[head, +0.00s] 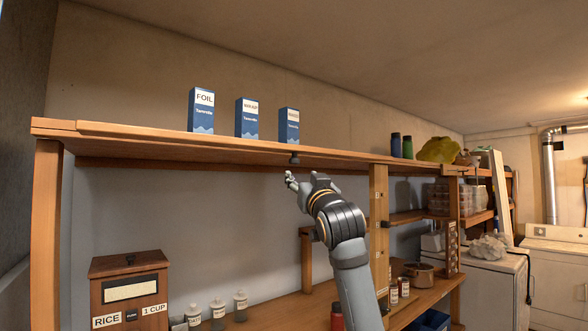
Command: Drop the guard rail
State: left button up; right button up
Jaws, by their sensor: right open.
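A long wooden strip, which looks like the guard rail (180,138), runs along the front edge of the upper shelf (55,126). I cannot tell whether it is raised or lowered. A small dark knob (295,159) sits at the strip's lower edge, below the rightmost box. My right gripper (304,178) is open and empty, just below the knob in the picture. I cannot tell whether it touches the knob. My left gripper is not in view.
Three blue boxes, one marked FOIL (201,110), stand on the upper shelf. Below are a wooden rice dispenser (128,285), several jars (218,310) and a pot (419,274). A wooden post (378,215) rises right of my gripper.

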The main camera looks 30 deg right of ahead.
aim_at(296, 161)
jog(key=p+x, duration=0.2)
jog(key=x, duration=0.1)
jog(key=r+p+x, duration=0.1)
jog(key=p+x, duration=0.1)
jog(key=x, duration=0.1)
jog(key=p+x, duration=0.2)
jog(key=x, duration=0.1)
jog(key=shift+s+r, duration=0.15)
jog(key=shift+r, duration=0.35)
jog(key=shift+w+d+p, duration=0.2)
jog(key=shift+w+p, duration=0.15)
jog(key=shift+w, duration=0.15)
jog(key=shift+f, duration=0.1)
jog(key=shift+c, duration=0.2)
grip_shut()
